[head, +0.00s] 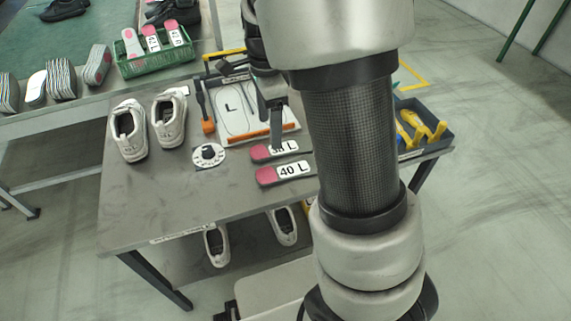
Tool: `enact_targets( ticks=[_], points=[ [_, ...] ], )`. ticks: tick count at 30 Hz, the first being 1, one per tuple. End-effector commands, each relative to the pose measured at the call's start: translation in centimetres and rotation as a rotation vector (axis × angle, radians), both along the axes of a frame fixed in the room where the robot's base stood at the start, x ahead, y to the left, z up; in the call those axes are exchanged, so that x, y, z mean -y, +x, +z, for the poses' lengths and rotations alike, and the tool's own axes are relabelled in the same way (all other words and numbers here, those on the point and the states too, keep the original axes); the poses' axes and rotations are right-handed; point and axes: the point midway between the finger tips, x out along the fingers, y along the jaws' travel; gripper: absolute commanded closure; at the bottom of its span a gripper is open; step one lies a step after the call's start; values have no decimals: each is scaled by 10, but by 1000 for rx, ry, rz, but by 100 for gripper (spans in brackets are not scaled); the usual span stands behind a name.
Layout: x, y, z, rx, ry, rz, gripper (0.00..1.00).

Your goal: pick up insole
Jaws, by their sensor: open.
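The nearer insole (285,172) has a white label reading "40 L". The farther insole (262,152) has a label that seems to read "38 L", partly covered by my gripper. My gripper (274,130) is open, with its fingers pointing down at the "38 L" insole. I cannot tell whether the fingers touch it. My arm hides the table to the right of the insoles.
A pair of white shoes (133,132) stands at the table's left. A bin with yellow-handled tools (446,140) is at right. A green crate (153,62) holds more insoles behind.

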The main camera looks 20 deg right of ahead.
Motion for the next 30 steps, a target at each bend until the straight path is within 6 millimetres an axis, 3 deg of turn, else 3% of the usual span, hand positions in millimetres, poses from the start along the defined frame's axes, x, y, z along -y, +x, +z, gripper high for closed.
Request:
enact_targets(
  ticks=[12, 23, 30],
  points=[
    [1, -2, -92, -4, -1, 2, 31],
    [0, -2, -118, -1, 0, 3, 31],
    [0, -5, -153, -4, 0, 3, 31]
  ],
)
